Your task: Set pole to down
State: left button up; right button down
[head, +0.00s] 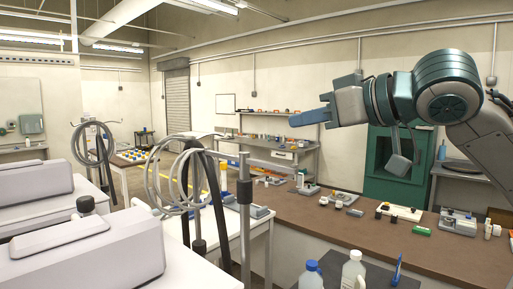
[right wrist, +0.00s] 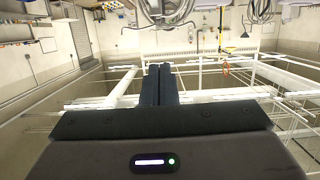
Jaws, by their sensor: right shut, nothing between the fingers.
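My left gripper is not in view.
White-grey machines (head: 85,250) fill the left front. A long brown counter (head: 330,222) with small devices runs to the right. Bottles (head: 353,270) stand at the front edge. A green cabinet (head: 385,190) stands behind my right arm. Air around the gripper looks clear.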

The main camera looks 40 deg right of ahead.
jog(key=p, duration=0.5)
send_over(247, 152)
jog(key=s, duration=0.4)
jog(key=shift+w+d+f, duration=0.1)
jog(key=shift+w+f, duration=0.05)
jog(key=shift+f, duration=0.4)
jog(key=shift+w+d+f, duration=0.1)
jog(key=shift+f, duration=0.45)
notch_tip(247, 152, down, 2)
jog(key=shift+b, duration=1.05)
jog(key=shift+s+f+b, duration=0.1)
jog(key=shift+f+b, duration=1.05)
